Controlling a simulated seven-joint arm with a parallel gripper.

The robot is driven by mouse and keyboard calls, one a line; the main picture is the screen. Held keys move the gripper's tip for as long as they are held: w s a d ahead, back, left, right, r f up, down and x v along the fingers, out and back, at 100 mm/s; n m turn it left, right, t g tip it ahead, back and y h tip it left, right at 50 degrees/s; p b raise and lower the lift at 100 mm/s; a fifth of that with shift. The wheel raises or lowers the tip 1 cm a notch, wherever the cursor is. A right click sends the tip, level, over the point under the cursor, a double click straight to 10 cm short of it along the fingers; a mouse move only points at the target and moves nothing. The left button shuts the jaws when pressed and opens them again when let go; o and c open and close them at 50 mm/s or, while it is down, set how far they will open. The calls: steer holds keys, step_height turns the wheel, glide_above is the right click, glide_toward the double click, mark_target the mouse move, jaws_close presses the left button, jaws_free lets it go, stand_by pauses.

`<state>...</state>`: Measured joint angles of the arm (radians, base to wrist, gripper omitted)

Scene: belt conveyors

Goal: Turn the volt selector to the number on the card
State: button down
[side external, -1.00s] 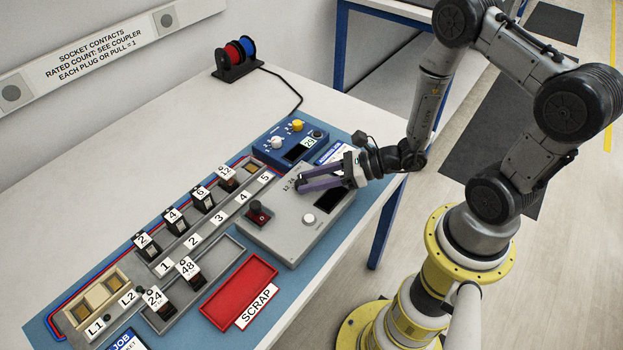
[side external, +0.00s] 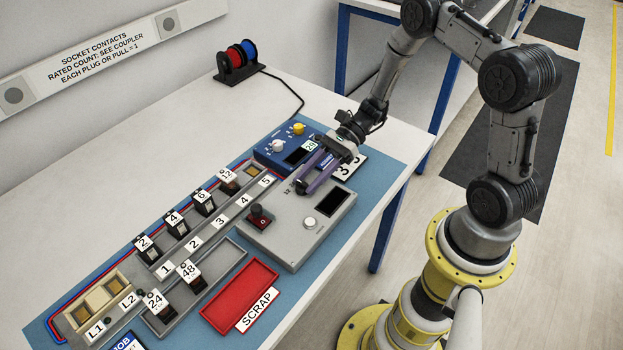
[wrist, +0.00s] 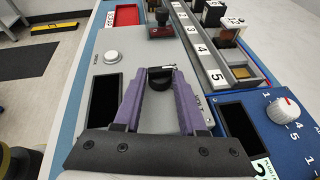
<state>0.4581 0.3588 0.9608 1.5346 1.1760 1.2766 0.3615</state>
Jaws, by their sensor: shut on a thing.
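My gripper (side external: 303,188) is shut on the dark volt selector knob (wrist: 160,76) on the grey box (side external: 277,235). In the wrist view its purple fingers lie on either side of the knob, beside the VOLT lettering. In the side view the fingers hide most of the knob and part of its scale, so I cannot tell its setting. A white card (side external: 347,173) with large dark digits lies behind the gripper; a 3 shows and the rest is partly covered. A JOB card (side external: 126,344) is cut off at the bottom edge.
The grey box also carries a white button (side external: 310,223), a dark display (side external: 332,202) and a red-and-black switch (side external: 260,216). A blue box (side external: 268,157) with knobs stands close behind my gripper. Numbered blocks, a rail and a red scrap tray (side external: 240,296) lie left.

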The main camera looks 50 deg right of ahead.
steer(key=n+g, duration=0.2)
steer(key=w+n+g, duration=0.1)
steer(key=n+g, duration=0.1)
steer(key=g, duration=0.1)
steer(key=shift+w+n, duration=0.15)
steer(key=shift+n, duration=0.15)
steer(key=n+g, duration=0.1)
steer(key=n+g+h, duration=0.1)
steer(key=g, duration=0.1)
steer(key=n+g+h, duration=0.1)
steer(key=n, duration=0.1)
steer(key=shift+w+a+r, duration=0.1)
steer(key=shift+w+a, duration=0.15)
steer(key=shift+w, duration=0.05)
steer(key=shift+g, duration=0.5)
steer(key=c, duration=0.5)
jaws_free()
steer(key=v, duration=1.1)
steer(key=shift+w+d+r, duration=0.25)
steer(key=shift+d+r, duration=0.05)
steer(key=shift+d, duration=0.05)
